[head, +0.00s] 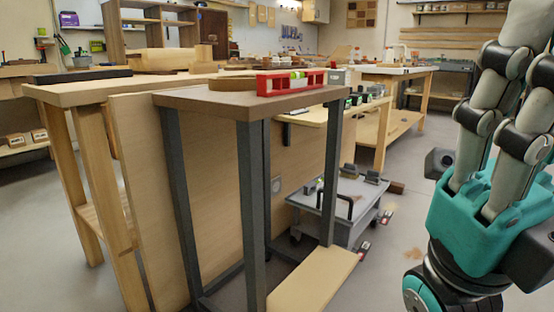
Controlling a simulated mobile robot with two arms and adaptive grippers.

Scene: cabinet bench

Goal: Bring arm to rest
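A narrow table (200,103) with a brown top and dark metal legs stands in the middle foreground. A red spirit level (292,82) lies along the right part of its top.
A wooden workbench (75,93) stands behind and left, with a dark bar (83,76) on it. A large wooden panel (135,190) leans upright beside the narrow table. A low grey cart (345,215) stands behind it. Bare floor lies at the left.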

